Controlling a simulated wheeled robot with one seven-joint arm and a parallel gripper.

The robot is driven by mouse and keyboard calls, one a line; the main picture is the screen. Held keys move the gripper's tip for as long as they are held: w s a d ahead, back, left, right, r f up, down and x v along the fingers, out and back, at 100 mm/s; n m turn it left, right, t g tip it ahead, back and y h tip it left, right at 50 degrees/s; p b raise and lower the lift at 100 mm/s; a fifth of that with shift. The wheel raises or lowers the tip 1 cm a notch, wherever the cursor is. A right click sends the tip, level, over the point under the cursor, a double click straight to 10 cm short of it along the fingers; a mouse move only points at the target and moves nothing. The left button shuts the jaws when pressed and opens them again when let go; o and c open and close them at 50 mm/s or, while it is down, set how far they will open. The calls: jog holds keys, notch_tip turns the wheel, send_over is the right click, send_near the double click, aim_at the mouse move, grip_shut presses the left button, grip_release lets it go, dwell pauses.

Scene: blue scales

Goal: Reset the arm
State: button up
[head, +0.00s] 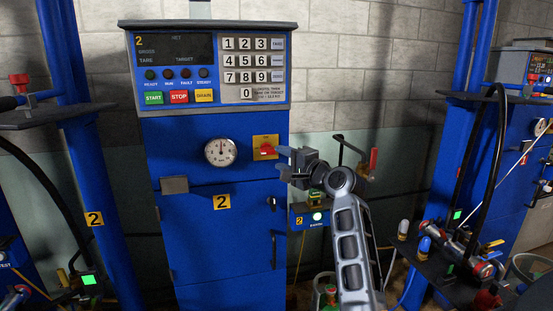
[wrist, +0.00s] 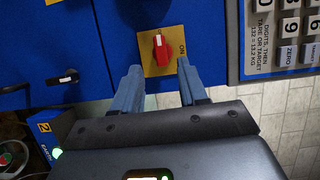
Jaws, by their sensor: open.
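My gripper (head: 281,162) is at the front of the blue cabinet (head: 224,245), just right of a red rotary switch (head: 265,150) on a yellow plate. In the wrist view my gripper (wrist: 160,67) is open, with its two blue-grey fingers apart and nothing between them. The red switch (wrist: 160,48) shows just beyond the fingertips, between their lines, with "ON" beside it. I see no contact with the knob. My arm reaches up from the lower right in the head view.
A round gauge (head: 220,151) is left of the switch. A red-handled valve (head: 373,162) and a shelf of fittings (head: 450,262) are right of my arm.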

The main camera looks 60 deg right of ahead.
jog(key=shift+s+a, duration=0.1)
jog(key=shift+s, duration=0.1)
dwell(0.5)
jog(key=s+a+f+n+g+y, duration=0.1)
jog(key=s+a+f+n, duration=0.35)
jog(key=a+f, duration=0.6)
jog(key=s+a+f+n+g+y, duration=0.1)
jog(key=s+a+f+n, duration=0.45)
jog(key=a, duration=0.85)
jog(key=s+a+r+n+y, duration=0.1)
jog(key=s+a+n+y, duration=0.5)
jog(key=s+a+n, duration=0.7)
jog(key=s+a, duration=0.6)
jog(key=a, duration=0.1)
jog(key=shift+s+r+t, duration=0.2)
jog(key=shift+s+t, duration=0.2)
jog(key=shift+a, duration=0.1)
jog(key=shift+c, duration=0.3)
